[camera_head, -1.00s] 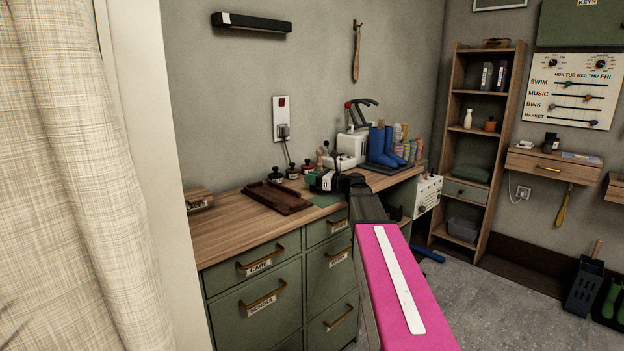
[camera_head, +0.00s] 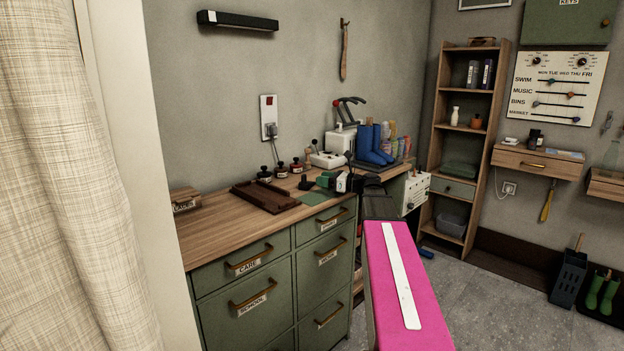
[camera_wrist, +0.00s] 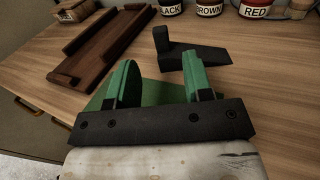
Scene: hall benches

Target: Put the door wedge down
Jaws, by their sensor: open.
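The door wedge (camera_wrist: 195,60) is black, with an upright block at one end. It rests on the wooden bench top, just beyond my fingertips in the wrist view. In the head view the wedge (camera_head: 306,184) is a small dark shape left of my gripper (camera_head: 326,181). My gripper (camera_wrist: 158,75) is open, its two green fingers apart with nothing held between them. The right finger overlaps the wedge's near side in the wrist view; I cannot tell whether they touch. A green mat (camera_head: 313,198) lies flat below the fingers.
A dark brown wooden tray (camera_head: 263,196) lies left of the wedge. Several labelled jars (camera_wrist: 170,8) stand behind it. Blue boots (camera_head: 372,145) and a white machine (camera_head: 340,141) stand at the bench's right. Bare bench top (camera_head: 215,225) is free at the front left.

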